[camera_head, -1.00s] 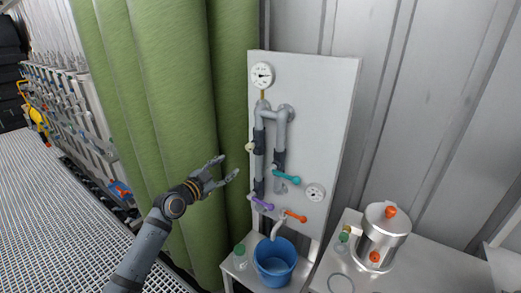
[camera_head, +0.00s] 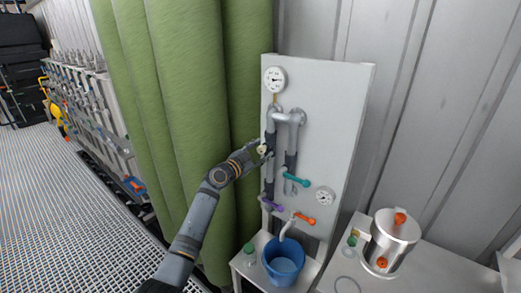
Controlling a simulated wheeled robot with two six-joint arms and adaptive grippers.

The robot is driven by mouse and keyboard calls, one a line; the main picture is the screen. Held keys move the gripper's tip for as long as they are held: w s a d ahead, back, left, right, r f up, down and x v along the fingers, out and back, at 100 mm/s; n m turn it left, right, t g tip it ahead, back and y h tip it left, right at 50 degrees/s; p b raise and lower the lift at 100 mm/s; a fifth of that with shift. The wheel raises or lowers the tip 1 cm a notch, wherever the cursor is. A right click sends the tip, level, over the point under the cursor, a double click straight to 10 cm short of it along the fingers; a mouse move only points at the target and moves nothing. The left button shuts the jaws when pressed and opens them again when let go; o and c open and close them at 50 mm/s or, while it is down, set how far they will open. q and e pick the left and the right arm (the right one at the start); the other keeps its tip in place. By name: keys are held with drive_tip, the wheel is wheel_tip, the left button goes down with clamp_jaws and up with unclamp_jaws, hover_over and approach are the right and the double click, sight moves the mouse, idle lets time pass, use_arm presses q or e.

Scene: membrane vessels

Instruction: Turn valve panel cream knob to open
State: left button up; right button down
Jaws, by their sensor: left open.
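The white valve panel (camera_head: 335,120) stands upright with grey pipes and two gauges on it. The cream knob (camera_head: 262,149) is on the left pipe, partly hidden by my left gripper. My left gripper (camera_head: 260,148) is open, with its fingers at the cream knob; I cannot tell whether they touch it. The panel also has a teal handle (camera_head: 296,180), a purple handle (camera_head: 271,204) and an orange handle (camera_head: 305,218). My right gripper is not in view.
A blue bucket (camera_head: 284,270) and a green-capped bottle (camera_head: 249,255) stand below the panel. A steel vessel (camera_head: 391,240) stands on a bench at the right.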

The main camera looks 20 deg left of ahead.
use_arm(q)
drive_tip(key=c, duration=0.4)
clamp_jaws()
